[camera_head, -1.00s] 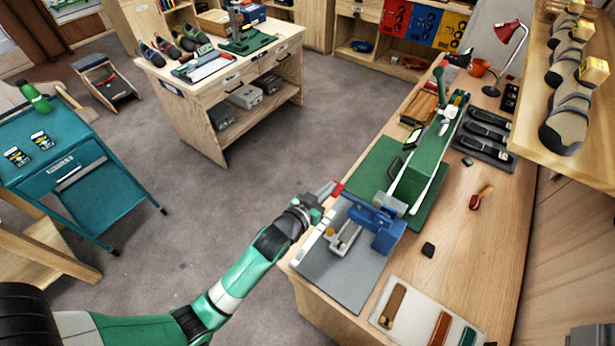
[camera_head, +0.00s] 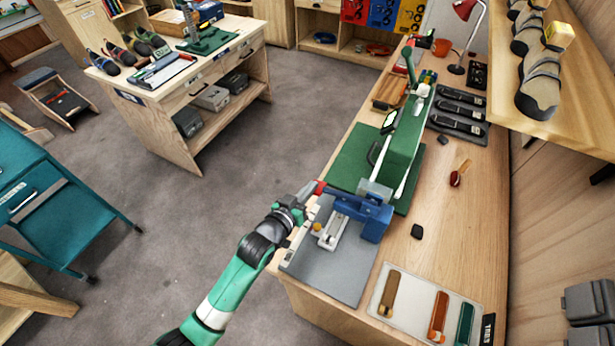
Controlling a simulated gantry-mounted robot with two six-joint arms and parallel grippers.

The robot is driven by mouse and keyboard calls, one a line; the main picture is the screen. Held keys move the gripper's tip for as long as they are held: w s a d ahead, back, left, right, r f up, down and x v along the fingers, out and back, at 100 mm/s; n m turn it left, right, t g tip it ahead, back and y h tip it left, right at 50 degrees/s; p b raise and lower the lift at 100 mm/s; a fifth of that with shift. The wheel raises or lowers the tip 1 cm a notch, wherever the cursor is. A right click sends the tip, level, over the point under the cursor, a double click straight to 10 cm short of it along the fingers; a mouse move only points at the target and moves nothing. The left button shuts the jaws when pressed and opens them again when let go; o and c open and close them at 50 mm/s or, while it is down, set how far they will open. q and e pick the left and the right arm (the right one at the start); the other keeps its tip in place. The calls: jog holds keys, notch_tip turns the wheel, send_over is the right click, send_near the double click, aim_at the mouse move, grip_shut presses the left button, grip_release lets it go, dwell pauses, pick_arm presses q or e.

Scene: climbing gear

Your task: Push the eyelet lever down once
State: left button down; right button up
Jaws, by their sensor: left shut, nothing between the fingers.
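The blue eyelet press (camera_head: 374,222) stands on a grey mat at the bench's near left part. Its blue lever (camera_head: 345,203) reaches left and ends in a red grip (camera_head: 319,187). My left gripper (camera_head: 307,193) is shut and empty, with its fingertips right at the red grip. I cannot tell whether they touch it or sit just beside it. A pale metal part (camera_head: 331,232) with a small brass-coloured spot shows below the lever. The lever's exact tilt is hard to judge from above. My right gripper is out of view.
A long green machine (camera_head: 404,150) stands on a green mat behind the press. A white tray (camera_head: 412,312) with coloured strips lies in front.

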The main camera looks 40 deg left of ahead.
pick_arm(q)
jog(key=s+d+r+p, duration=0.1)
jog(key=s+r+p, duration=0.4)
jog(key=s, duration=0.4)
jog(key=shift+s+r, duration=0.4)
jog(key=shift+r, duration=0.2)
jog(key=shift+d, duration=0.1)
